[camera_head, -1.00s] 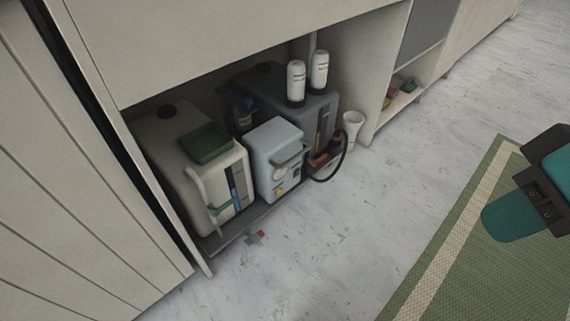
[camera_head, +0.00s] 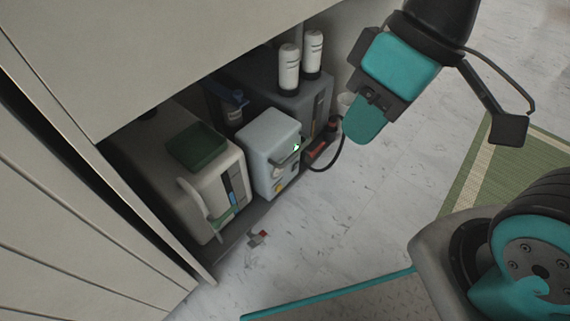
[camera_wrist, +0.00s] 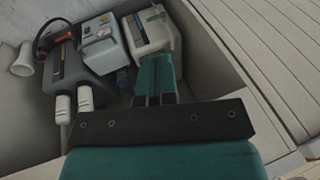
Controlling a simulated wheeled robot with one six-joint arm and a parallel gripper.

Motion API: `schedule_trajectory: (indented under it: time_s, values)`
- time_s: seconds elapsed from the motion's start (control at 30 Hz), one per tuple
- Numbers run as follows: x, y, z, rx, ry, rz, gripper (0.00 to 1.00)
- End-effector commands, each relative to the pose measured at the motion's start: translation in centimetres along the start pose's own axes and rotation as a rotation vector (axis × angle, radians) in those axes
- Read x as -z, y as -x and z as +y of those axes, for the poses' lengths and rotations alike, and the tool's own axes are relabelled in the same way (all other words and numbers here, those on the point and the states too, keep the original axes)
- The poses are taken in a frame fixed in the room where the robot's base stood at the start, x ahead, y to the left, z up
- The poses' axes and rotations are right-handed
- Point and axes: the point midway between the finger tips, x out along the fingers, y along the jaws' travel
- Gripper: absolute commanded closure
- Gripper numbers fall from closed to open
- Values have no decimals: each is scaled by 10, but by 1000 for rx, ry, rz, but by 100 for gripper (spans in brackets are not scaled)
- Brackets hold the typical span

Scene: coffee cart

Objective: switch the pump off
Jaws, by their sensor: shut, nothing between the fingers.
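The pump, as far as I can tell, is the pale blue-grey box (camera_head: 268,147) in the middle of the low cabinet bay. Its front has a handle-like bar, a round dial and a yellow spot. The box also shows in the wrist view (camera_wrist: 103,48), left of my fingers. A switch on it is too small to make out. My gripper (camera_head: 362,128) is shut and empty, in front and to the right of the box, apart from it. In the wrist view the teal fingers (camera_wrist: 155,72) lie together, pointing into the bay.
A cream tank (camera_head: 190,165) with a green lid stands left of the box. A dark grey tank (camera_head: 303,103) and two white bottles (camera_head: 289,66) stand behind, right. A black hose (camera_head: 341,150) loops beside them. The cabinet top overhangs the bay. The floor in front is mostly clear.

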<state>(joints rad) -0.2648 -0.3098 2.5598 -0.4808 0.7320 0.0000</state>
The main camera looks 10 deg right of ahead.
Motion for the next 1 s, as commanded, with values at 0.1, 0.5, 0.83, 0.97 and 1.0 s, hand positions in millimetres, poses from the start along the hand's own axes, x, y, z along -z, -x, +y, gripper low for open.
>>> schedule_trajectory:
  time_s: [0.1, 0.5, 0.83, 0.97, 1.0]
  values:
    - [0, 0, 0, 0, 0, 0, 100]
    - [40, -52, 34, 95, -117, 56, 100]
    - [99, -192, 162, 309, -554, 318, 100]
    - [94, -252, 223, 351, -780, 443, 100]
    - [90, -270, 241, 357, -852, 482, 100]
